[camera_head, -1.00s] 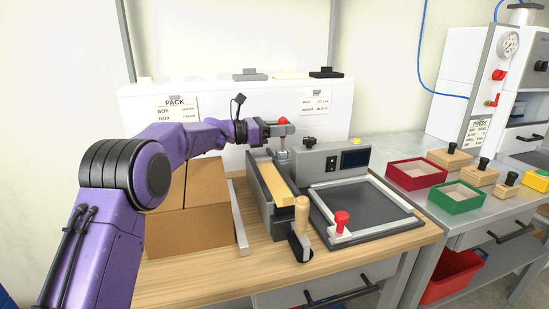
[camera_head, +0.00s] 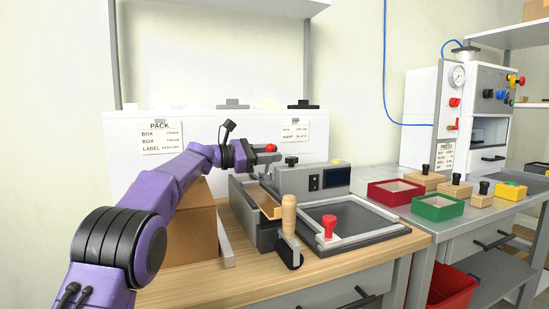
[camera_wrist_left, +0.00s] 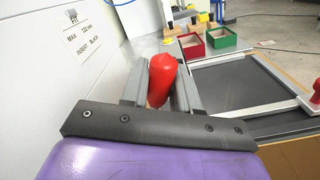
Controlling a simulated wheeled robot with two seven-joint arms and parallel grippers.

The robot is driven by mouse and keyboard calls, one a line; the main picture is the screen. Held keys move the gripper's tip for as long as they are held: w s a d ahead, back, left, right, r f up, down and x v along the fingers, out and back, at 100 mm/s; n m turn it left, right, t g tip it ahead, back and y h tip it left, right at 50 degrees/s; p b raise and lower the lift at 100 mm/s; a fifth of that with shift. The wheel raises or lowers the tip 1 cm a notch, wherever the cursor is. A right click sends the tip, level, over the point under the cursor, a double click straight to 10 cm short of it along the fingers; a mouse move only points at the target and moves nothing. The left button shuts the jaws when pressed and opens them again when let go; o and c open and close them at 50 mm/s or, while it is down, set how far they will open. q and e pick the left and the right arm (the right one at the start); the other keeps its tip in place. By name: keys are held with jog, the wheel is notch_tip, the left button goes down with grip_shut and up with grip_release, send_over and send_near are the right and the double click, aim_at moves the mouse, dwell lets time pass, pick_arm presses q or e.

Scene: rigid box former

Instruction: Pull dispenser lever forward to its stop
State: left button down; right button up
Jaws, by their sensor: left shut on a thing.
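My left gripper (camera_head: 262,150) is shut on a red knob (camera_head: 270,148), which I take to be the dispenser lever's grip. The knob is at the back left of the grey machine (camera_head: 300,182), above its long trough. In the left wrist view the red knob (camera_wrist_left: 161,80) sits between the two grey fingers. The lever's lower part is mostly hidden behind the gripper and machine. A tan strip (camera_head: 268,207) lies in the trough. A wooden upright handle (camera_head: 289,213) stands at the machine's front on a dark bracket. My right gripper is not in view.
A frame with a red knob (camera_head: 329,226) surrounds a dark plate at the machine's right. Brown boxes (camera_head: 190,235) stand left of the machine, below my arm. A white panel (camera_head: 350,130) rises behind. Red (camera_head: 395,192) and green (camera_head: 438,207) trays sit on the right bench.

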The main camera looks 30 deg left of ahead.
pick_arm(q)
jog(key=shift+f, duration=0.15)
jog(key=c, duration=1)
grip_release()
jog(key=shift+o, duration=0.2)
jog(key=b+v, duration=0.2)
jog(key=v, duration=0.8)
jog(key=shift+s, duration=0.2)
